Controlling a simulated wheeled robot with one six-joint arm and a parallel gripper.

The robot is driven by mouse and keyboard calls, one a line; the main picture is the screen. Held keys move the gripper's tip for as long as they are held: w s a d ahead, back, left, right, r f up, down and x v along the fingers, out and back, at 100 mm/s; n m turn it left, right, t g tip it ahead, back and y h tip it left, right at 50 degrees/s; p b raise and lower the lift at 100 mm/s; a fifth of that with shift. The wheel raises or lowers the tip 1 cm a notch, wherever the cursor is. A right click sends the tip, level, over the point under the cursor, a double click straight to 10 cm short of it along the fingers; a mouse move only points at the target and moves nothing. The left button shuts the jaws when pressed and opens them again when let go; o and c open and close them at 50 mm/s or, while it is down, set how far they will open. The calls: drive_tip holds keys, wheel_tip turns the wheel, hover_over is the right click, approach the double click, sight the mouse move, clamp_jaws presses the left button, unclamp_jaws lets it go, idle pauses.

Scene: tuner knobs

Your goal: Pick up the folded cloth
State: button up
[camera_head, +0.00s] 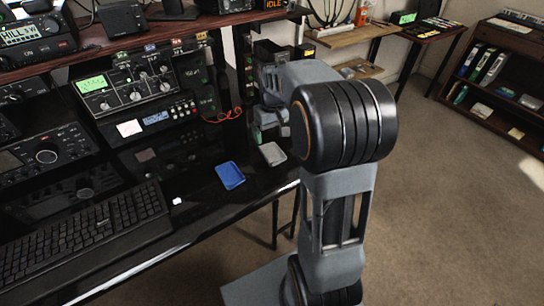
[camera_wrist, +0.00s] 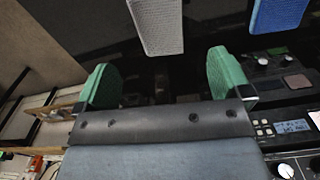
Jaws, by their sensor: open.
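A light grey, woven-looking folded cloth (camera_head: 272,153) lies flat on the black desk (camera_head: 205,205) near its right end. A blue folded piece (camera_head: 230,176) with a similar texture lies to its left. In the wrist view the grey cloth (camera_wrist: 158,28) is at the top middle, ahead of the fingertips, and the blue piece (camera_wrist: 278,14) is at the top right. My gripper (camera_wrist: 163,75) has two green fingers spread wide with nothing between them. It is apart from both pieces. In the head view my gripper is partly hidden behind my arm, just behind the grey cloth.
Radio equipment with knobs (camera_head: 140,85) stands on the desk behind and left of the cloths. A keyboard (camera_head: 85,230) and a small white block (camera_head: 177,201) lie at the front left.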

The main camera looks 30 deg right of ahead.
sight(273, 150)
drive_tip(key=shift+f+b, duration=0.85)
drive_tip(key=shift+f, duration=3.3)
drive_tip(key=c, duration=1)
